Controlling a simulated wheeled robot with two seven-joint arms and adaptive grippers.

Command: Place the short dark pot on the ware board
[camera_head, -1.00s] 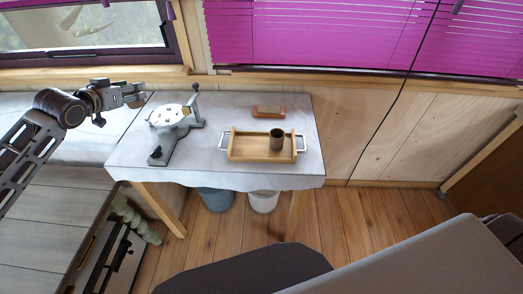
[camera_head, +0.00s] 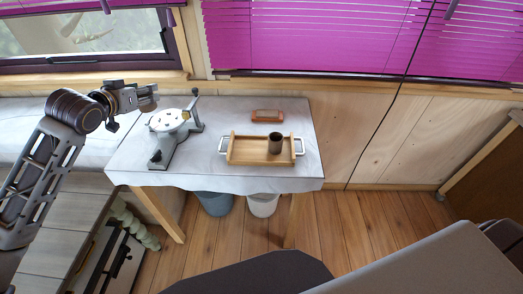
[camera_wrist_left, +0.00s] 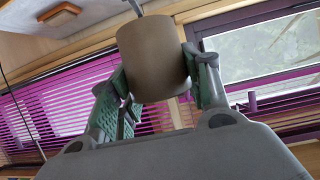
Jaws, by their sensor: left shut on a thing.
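My left gripper (camera_head: 146,97) is at the left in the head view, raised beside the table's back left corner. In the left wrist view its fingers are shut on a short, plain grey-brown pot (camera_wrist_left: 153,52), gripped by its sides. This pot is hard to make out in the head view. The wooden ware board (camera_head: 244,151), a tray-like board with metal handles, lies on the table to the right of the gripper. Another small dark pot (camera_head: 276,144) stands upright on its right half. My right gripper is not in view.
A grey device with a round white top (camera_head: 167,121) stands on the table between the gripper and the board. An orange-brown block (camera_head: 267,116) lies behind the board. Two buckets (camera_head: 263,204) stand below the table. The left half of the board is bare.

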